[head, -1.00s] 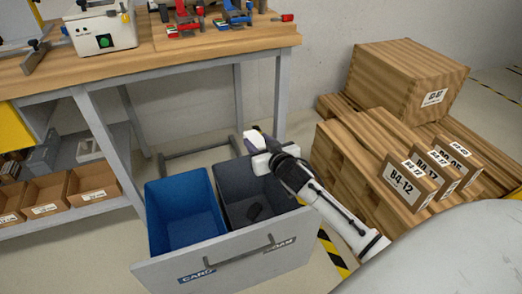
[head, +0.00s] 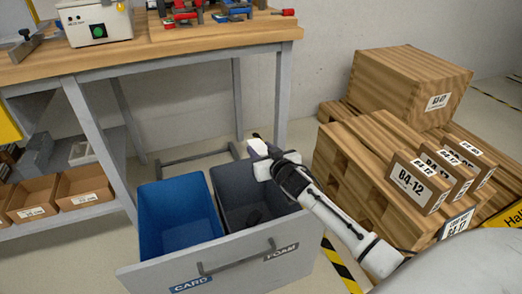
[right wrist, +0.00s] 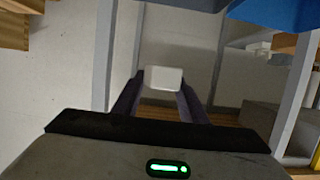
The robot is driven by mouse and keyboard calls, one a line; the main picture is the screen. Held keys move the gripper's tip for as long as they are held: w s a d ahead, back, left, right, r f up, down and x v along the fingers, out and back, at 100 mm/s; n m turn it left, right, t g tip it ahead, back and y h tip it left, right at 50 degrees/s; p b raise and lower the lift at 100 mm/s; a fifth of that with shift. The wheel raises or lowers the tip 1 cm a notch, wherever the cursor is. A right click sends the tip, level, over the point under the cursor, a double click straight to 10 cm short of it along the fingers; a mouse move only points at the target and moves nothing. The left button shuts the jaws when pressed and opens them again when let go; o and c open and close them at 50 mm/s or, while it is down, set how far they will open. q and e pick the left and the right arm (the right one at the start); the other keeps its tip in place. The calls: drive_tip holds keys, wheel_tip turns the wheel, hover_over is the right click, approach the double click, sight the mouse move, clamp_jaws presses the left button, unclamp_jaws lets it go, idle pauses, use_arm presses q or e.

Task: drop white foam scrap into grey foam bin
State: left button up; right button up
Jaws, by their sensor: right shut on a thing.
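My right gripper (head: 257,145) is shut on the white foam scrap (right wrist: 163,78), a small pale block between its fingertips in the right wrist view. In the head view the gripper sits raised at the far right edge of the grey foam bin (head: 225,183). My left gripper is not in view.
The blue card bin (head: 175,205) stands left of the grey one. Behind them is a workbench (head: 150,60) with tools and a white device (head: 97,22). At right stand wooden crates (head: 410,85) and labelled boxes (head: 418,183). Brown trays (head: 85,185) sit on the lower shelf.

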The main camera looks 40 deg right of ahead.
drive_tip(key=o, duration=1.1)
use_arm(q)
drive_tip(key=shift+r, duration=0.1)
use_arm(e)
drive_tip(key=shift+s, duration=0.1)
drive_tip(key=shift+s+a+r+p, duration=0.15)
drive_tip(key=shift+s+r+p, duration=0.05)
drive_tip(key=shift+s+p, duration=0.1)
use_arm(q)
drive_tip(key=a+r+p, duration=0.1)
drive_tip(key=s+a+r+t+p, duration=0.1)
drive_tip(key=p, duration=0.1)
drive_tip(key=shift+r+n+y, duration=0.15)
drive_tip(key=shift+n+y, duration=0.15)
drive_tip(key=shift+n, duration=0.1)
use_arm(e)
drive_tip(key=v, duration=0.9)
drive_tip(key=shift+s, duration=0.2)
